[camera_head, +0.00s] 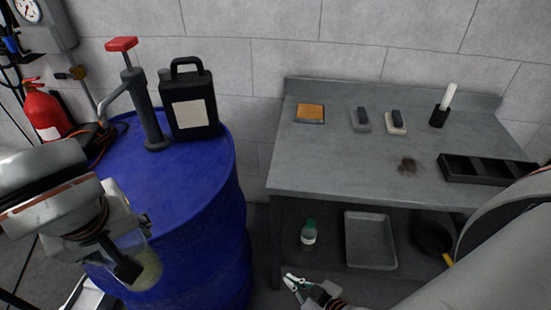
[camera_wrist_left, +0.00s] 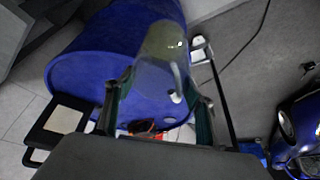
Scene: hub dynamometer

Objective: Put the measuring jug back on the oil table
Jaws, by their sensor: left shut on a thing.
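The measuring jug (camera_head: 150,268) is a clear, see-through vessel with a yellowish tint. My left gripper (camera_head: 138,246) is shut on it and holds it in front of the blue drum, at the lower left of the head view. In the left wrist view the jug (camera_wrist_left: 160,45) shows between the two dark fingers of the left gripper (camera_wrist_left: 160,98). A grey metal table (camera_head: 340,165) stands to the right, apart from the jug. My right gripper (camera_head: 298,285) is low, in front of the table's lower shelf; its finger gap is too small to judge.
The blue drum (camera_head: 190,205) carries a hand pump (camera_head: 147,110) and a black canister (camera_head: 190,105). The table holds a sponge (camera_head: 311,113), two small blocks, a white-topped holder (camera_head: 440,112) and a black tray (camera_head: 485,170).

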